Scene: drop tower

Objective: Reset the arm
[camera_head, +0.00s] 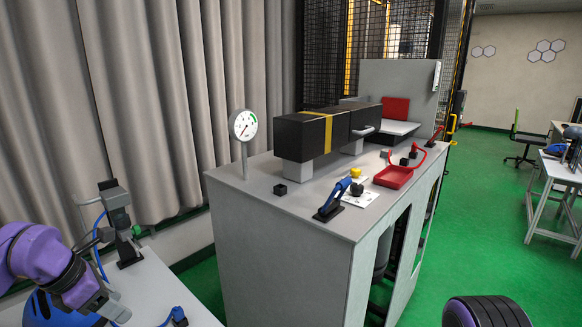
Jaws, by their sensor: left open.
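My left arm comes in at the lower left, purple and black. Its grey left gripper (112,306) is low over the pale table, at the near left of the grey cabinet, and is open. Nothing shows between its fingers, though the tips are small in view. A blue-handled lever (335,197) on a black base stands tilted on the cabinet top, well to the right of my left gripper and apart from it. My right gripper is out of view; only a purple and black part of mine shows at the bottom right.
The grey cabinet (285,230) carries a round gauge (244,125), a black box with a yellow band (300,132), a red tray (393,177) and a small black block (280,189). A grey post device (118,215) stands on the pale table (165,277).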

